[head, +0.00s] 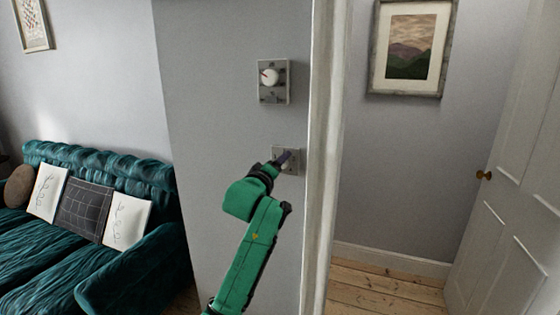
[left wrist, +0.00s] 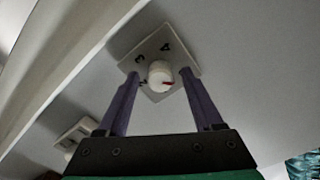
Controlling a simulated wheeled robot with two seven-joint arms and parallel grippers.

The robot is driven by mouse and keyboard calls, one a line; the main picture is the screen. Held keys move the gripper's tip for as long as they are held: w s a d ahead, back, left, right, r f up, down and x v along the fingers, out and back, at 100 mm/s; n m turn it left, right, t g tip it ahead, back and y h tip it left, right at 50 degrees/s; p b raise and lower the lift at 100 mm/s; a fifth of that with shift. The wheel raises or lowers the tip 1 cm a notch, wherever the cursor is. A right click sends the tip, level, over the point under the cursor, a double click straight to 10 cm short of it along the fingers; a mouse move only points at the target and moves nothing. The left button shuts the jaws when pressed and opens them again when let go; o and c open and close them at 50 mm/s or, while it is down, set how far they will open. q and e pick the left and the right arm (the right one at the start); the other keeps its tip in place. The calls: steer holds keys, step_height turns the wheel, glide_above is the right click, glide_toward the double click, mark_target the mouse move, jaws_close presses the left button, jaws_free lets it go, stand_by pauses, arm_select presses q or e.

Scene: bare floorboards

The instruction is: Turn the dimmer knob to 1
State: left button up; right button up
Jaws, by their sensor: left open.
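The dimmer plate (head: 297,168) is on the grey wall beside the door frame, partly hidden by my left gripper (head: 285,158). The purple fingers of my left gripper (left wrist: 160,84) are open, one on each side of the knob. I cannot tell whether they touch it. My right gripper is not in view.
The white door frame (head: 322,160) stands close on the right. A teal sofa (head: 135,263) is at the left, a white door (head: 510,200) at the right.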

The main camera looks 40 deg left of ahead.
arm_select(q)
steer(key=shift+w, duration=0.1)
jaws_close()
steer(key=shift+m, duration=0.4)
steer(key=shift+f+m+p, duration=0.1)
steer(key=shift+m+p, duration=1.7)
steer(key=shift+m, duration=3.9)
steer(key=shift+d+m, duration=0.1)
steer(key=shift+m, duration=0.2)
